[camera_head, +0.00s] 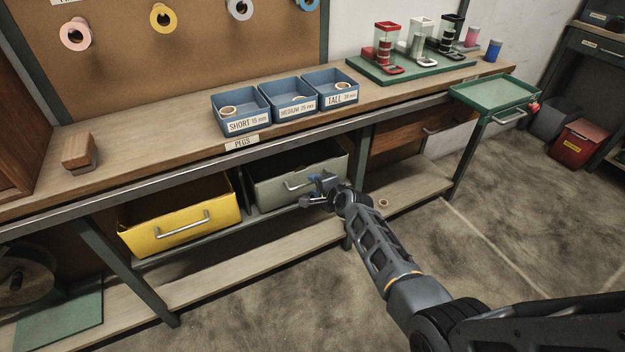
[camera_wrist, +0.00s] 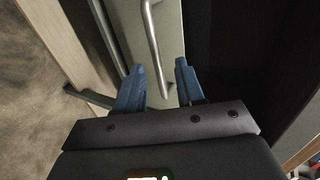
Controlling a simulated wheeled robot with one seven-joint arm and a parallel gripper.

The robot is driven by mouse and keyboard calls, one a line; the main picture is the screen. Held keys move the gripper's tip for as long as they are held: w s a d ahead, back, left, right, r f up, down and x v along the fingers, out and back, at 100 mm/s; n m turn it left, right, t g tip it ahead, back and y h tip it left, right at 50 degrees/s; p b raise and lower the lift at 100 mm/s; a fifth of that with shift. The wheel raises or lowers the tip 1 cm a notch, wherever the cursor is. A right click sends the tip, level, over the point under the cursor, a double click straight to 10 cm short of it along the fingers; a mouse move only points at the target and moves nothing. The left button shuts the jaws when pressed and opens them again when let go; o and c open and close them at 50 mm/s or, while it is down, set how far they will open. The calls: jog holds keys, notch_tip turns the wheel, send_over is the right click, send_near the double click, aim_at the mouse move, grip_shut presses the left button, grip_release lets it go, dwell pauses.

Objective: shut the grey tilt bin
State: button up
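The grey tilt bin (camera_head: 268,196) hangs under the workbench, right of the yellow bin. Its front leans out a little at the top, and a dark gap shows above it. A metal bar handle (camera_head: 297,185) crosses its front. My gripper (camera_head: 312,192) is in front of the right part of this bin, close to the handle. In the wrist view my gripper (camera_wrist: 158,82) has its two blue fingers apart with nothing between the tips. The handle (camera_wrist: 154,45) and the grey front (camera_wrist: 174,22) lie just beyond them. Contact cannot be told.
The yellow tilt bin (camera_head: 180,218) stands tilted out at left. A bench leg (camera_head: 361,160) is right of the grey bin. A lower shelf (camera_head: 262,258) runs beneath, with a small tape roll (camera_head: 383,203) on it. Blue trays (camera_head: 240,112) stand on the bench top. The floor in front is clear.

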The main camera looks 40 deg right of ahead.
jog(key=p+v, duration=0.1)
jog(key=v, duration=0.2)
jog(key=shift+s+a+r, duration=0.1)
jog(key=shift+s+r, duration=0.1)
jog(key=shift+s, duration=0.1)
dwell(0.3)
jog(key=s+a+r+n, duration=0.1)
jog(key=s+a+n, duration=0.3)
jog(key=s, duration=0.5)
jog(key=s+a+r+n+t+p, duration=0.1)
jog(key=s+a+n, duration=0.3)
jog(key=s, duration=0.5)
jog(key=s+a+r+n, duration=0.25)
jog(key=s+a, duration=0.25)
jog(key=s, duration=0.4)
jog(key=s+a+r+n+t+y, duration=0.1)
jog(key=s+a+r+n, duration=0.4)
jog(key=s+r, duration=0.4)
jog(key=s+a+r+n+y+p, duration=0.1)
jog(key=s+a+r+n+y, duration=0.1)
jog(key=s+a+r+n, duration=0.3)
jog(key=s+a+r, duration=0.1)
jog(key=s+r, duration=0.3)
jog(key=r, duration=0.4)
jog(key=shift+a+r+n+t+p, duration=0.3)
jog(key=shift+a+r+n+t, duration=0.05)
jog(key=shift+r+t, duration=0.05)
